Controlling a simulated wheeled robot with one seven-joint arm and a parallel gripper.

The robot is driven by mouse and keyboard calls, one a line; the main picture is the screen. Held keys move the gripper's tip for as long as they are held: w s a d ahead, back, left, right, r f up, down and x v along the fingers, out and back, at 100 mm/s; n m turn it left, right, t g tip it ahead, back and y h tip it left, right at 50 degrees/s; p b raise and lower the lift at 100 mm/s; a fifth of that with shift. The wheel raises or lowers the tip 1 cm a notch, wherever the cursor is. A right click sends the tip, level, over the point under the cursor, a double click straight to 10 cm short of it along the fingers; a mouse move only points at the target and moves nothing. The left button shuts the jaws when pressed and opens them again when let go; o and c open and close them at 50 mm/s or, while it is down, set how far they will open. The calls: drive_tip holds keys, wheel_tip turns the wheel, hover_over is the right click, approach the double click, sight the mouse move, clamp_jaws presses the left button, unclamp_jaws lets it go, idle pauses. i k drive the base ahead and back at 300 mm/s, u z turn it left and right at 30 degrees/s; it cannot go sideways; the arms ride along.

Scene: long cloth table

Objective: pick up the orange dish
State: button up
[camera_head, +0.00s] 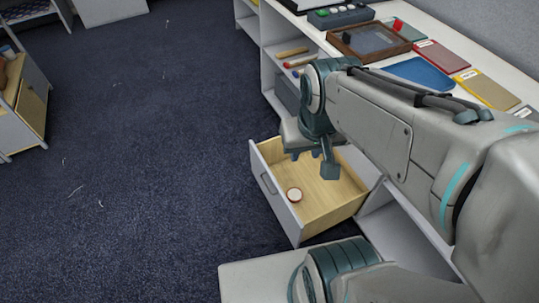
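A small round dish (294,194) lies in the open drawer, near its front left side. It has a pale cream inside and an orange-red rim. The drawer (330,205) has a light wooden inside and a grey front with a handle, and is pulled out. My gripper (315,165) is over the drawer, above and to the right of the dish in the picture, and apart from it.
The white counter (388,50) above the drawer carries a wooden-framed tray (369,41), a blue mat (420,73) and several coloured folders. A shelf beside it holds small tools (298,61). Dark carpet (140,160) lies open to the left.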

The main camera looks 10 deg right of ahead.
sight(295, 194)
drive_tip(key=u, duration=0.05)
drive_tip(key=k, duration=1.05)
drive_tip(key=z, duration=0.75)
drive_tip(key=i, duration=1.5)
drive_tip(key=u, duration=0.8)
